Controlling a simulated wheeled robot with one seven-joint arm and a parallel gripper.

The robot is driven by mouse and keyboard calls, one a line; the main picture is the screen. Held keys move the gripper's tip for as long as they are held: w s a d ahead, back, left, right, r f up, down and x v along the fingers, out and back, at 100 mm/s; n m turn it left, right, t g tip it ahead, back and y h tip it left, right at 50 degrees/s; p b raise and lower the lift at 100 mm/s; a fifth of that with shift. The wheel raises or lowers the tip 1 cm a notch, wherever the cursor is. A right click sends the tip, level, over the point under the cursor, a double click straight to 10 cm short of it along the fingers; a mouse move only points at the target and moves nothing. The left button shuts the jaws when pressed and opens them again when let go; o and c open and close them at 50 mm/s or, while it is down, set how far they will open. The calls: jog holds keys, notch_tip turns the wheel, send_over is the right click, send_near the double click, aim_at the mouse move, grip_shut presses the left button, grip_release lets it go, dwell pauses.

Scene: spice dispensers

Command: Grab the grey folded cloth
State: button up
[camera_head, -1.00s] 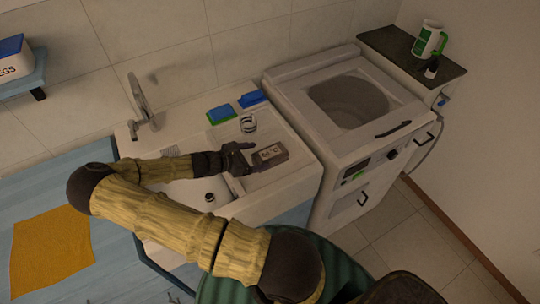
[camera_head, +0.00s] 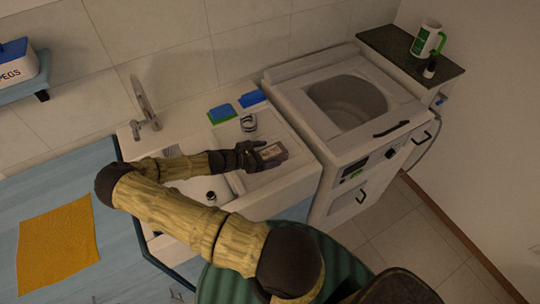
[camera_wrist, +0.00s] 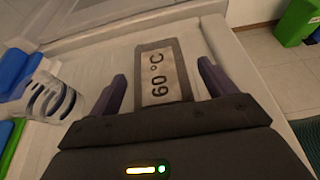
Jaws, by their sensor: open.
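The grey folded cloth appears as a flat grey rectangle (camera_head: 271,154) with a pale label, lying on the white sink unit's right part. The wrist view shows it close up (camera_wrist: 163,72), its label reading "60 °C". My gripper (camera_head: 257,157) is at its left end in the head view. In the wrist view my gripper (camera_wrist: 162,86) is open, with one dark finger on each side of the cloth and gaps between. The cloth's near end is hidden by the gripper body.
A striped glass (camera_head: 248,123) and blue-and-green sponges (camera_head: 222,113) stand behind the gripper. A white washing machine (camera_head: 320,75) stands to the right. An orange cloth (camera_head: 58,248) lies on the blue counter at left.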

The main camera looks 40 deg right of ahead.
aim_at(267, 154)
jog(key=c, duration=1.1)
notch_tip(267, 154, up, 10)
jog(key=shift+b, duration=1.1)
